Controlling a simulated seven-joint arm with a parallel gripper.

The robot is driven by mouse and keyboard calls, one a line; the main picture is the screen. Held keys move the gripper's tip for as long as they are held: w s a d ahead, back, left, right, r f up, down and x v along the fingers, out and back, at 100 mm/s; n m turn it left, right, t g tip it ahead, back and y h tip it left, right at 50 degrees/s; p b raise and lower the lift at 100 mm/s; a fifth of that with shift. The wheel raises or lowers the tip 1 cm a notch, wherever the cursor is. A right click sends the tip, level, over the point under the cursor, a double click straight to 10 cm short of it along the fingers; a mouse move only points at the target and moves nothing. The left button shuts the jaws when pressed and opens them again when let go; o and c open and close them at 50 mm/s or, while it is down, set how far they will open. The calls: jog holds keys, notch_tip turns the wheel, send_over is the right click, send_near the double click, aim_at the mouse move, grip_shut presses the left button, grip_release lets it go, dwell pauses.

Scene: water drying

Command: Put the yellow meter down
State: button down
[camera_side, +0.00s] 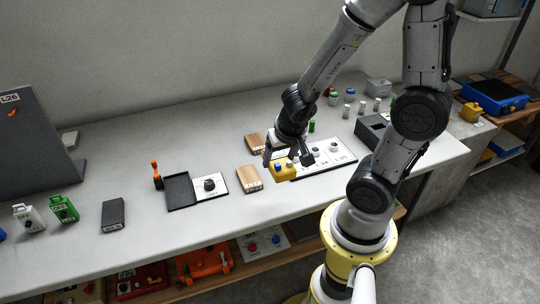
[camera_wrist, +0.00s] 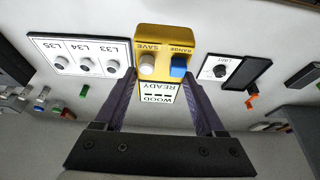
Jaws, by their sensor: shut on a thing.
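The yellow meter (camera_side: 283,173) is at the left end of a white panel in the side view, low over the table. In the wrist view the yellow meter (camera_wrist: 176,41) shows a white knob (camera_wrist: 147,63), a blue knob (camera_wrist: 178,66) and a display reading "WOOD READY". My gripper (camera_wrist: 160,78) is shut on the meter, one finger at each side. In the side view my gripper (camera_side: 284,157) reaches down over it from above. I cannot tell whether the meter's underside touches the table.
The white panel (camera_side: 341,152) with knobs marked L33, L34 and L35 lies right of the meter. Wooden blocks (camera_side: 249,180) (camera_side: 254,143) are close on its left. Farther left are a dial panel (camera_side: 219,183), a black pad (camera_side: 180,192) and an orange-handled tool (camera_side: 156,174). The front table strip is clear.

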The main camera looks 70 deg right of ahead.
jog(key=shift+s+a+r, duration=0.3)
jog(key=shift+s+r, duration=0.15)
jog(key=shift+s, duration=0.35)
jog(key=shift+n, duration=0.3)
jog(key=shift+w+a+r+n, duration=0.2)
jog(key=shift+w+n, duration=0.1)
jog(key=shift+n, duration=0.1)
jog(key=w, duration=0.2)
jog(key=w+r+n, duration=0.1)
jog(key=shift+d+t, duration=0.35)
jog(key=shift+t, duration=0.05)
jog(key=w+d+f+m, duration=0.15)
jog(key=w+d, duration=0.25)
jog(key=d, duration=1)
jog(key=shift+m+g, duration=0.4)
jog(key=shift+m, duration=0.05)
jog(key=w+d+f, duration=0.2)
jog(key=w, duration=0.1)
jog(key=w+d+f, duration=0.2)
jog(key=w+f, duration=0.1)
jog(key=w+d+f, duration=0.3)
jog(key=w, duration=0.1)
jog(key=shift+f, duration=0.1)
jog(key=shift+w+d+f, duration=0.2)
jog(key=shift+w+f, duration=0.1)
jog(key=shift+f, duration=0.15)
jog(key=shift+w+d+f, duration=0.15)
jog(key=shift+w+f, duration=0.1)
jog(key=shift+f, duration=1.5)
